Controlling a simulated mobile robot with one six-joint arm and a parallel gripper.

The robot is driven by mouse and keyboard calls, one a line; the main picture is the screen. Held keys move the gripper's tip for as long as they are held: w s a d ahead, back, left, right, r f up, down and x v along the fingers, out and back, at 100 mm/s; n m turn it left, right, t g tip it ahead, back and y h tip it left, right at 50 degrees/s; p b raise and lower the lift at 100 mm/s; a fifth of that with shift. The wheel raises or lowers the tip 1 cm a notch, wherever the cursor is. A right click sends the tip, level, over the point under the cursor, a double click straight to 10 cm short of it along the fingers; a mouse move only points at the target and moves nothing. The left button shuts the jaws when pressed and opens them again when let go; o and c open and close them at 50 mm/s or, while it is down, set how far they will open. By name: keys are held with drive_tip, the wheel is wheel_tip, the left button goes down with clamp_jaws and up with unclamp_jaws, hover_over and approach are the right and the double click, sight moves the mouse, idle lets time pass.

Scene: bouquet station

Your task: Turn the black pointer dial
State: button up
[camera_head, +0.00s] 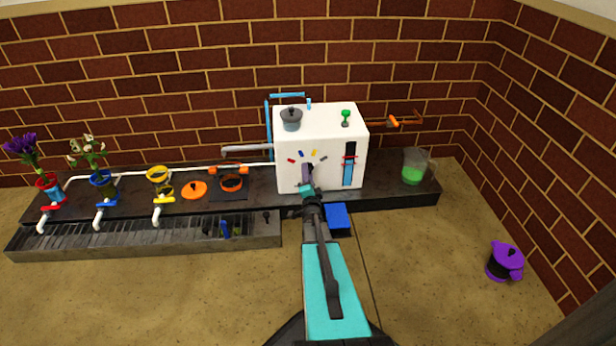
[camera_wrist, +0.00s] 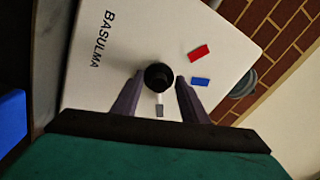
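The black pointer dial (camera_wrist: 158,77) is on the front face of the white machine (camera_head: 287,127). In the wrist view it is a round black knob with a thin white line pointing down towards a small grey mark (camera_wrist: 160,111). My gripper (camera_wrist: 160,80) is open, with one purple-grey finger on each side of the dial and small gaps between. A red mark (camera_wrist: 199,52) and a blue mark (camera_wrist: 202,82) lie to the right of the dial. In the head view my gripper (camera_head: 307,173) covers the dial.
The machine stands on a dark bench (camera_head: 390,196) against brick walls. A clear cup with green liquid (camera_head: 413,168) stands to its right. A blue block (camera_head: 338,216) sits just right of my wrist. Coloured taps and flower vases line the left.

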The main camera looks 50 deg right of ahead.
drive_tip(key=shift+s, duration=0.1)
drive_tip(key=shift+s, duration=0.15)
drive_tip(key=p+v, duration=0.4)
drive_tip(key=v, duration=0.9)
drive_tip(key=shift+a, duration=0.2)
drive_tip(key=shift+s+f, duration=0.1)
drive_tip(key=shift+f, duration=0.05)
idle(0.3)
